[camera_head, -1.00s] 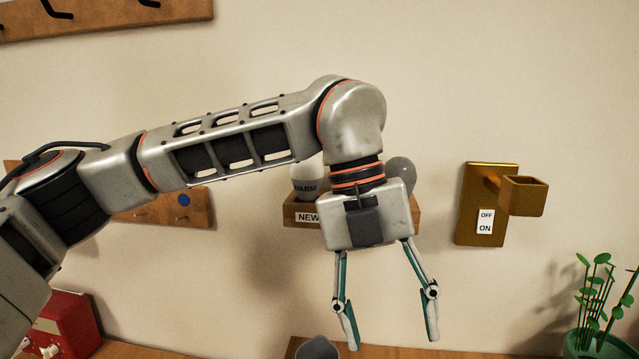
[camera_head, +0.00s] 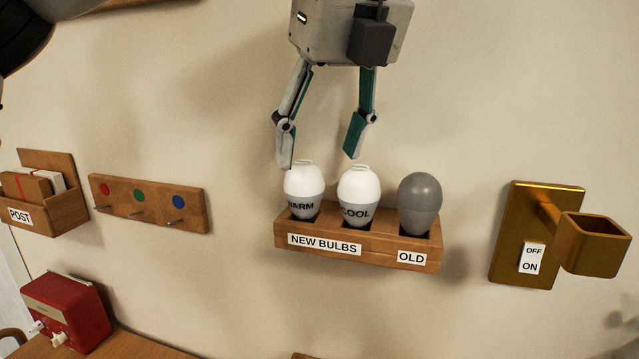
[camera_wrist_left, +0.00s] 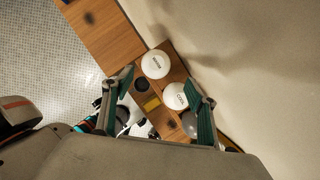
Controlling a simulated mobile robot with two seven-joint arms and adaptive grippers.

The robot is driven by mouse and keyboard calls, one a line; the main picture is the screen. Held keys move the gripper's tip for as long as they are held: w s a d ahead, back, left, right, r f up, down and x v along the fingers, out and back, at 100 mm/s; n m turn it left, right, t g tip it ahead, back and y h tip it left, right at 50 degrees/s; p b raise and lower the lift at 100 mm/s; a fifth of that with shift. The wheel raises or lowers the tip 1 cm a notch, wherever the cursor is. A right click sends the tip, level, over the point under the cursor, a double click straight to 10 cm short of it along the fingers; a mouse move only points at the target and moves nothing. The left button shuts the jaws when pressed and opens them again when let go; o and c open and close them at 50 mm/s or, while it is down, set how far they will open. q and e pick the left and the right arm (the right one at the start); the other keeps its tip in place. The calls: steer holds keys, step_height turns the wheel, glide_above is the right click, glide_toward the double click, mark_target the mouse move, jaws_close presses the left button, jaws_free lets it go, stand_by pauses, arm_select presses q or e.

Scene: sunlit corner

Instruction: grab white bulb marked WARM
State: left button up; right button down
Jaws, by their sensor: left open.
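The white bulb marked WARM (camera_head: 304,188) stands in the left slot of a wooden wall rack (camera_head: 359,246) labelled NEW BULBS and OLD. It also shows in the left wrist view (camera_wrist_left: 156,63). A white bulb marked COOL (camera_head: 358,194) is in the middle slot, and a grey bulb (camera_head: 419,203) is in the OLD slot. My left gripper (camera_head: 319,160) is open and empty, pointing down above the rack. In the head view its fingertips are near the tops of the WARM and COOL bulbs; I cannot tell the depth gap. My right gripper is not in view.
A brass plate with an OFF/ON switch (camera_head: 531,258) and a square brass holder (camera_head: 597,246) is right of the rack. A peg board (camera_head: 150,203) and POST box (camera_head: 62,214) hang to the left. A red box (camera_head: 68,312) stands below.

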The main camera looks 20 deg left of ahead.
mark_target(305, 189)
arm_select(q)
steer(key=shift+s+a+p+x, duration=0.1)
steer(key=shift+x, duration=1.2)
steer(key=shift+s+a+p+x, duration=0.1)
steer(key=shift+a+x, duration=0.05)
steer(key=shift+x, duration=1.15)
steer(key=shift+s+a+p+x, duration=0.1)
steer(key=shift+x, duration=1.15)
steer(key=c, duration=1.2)
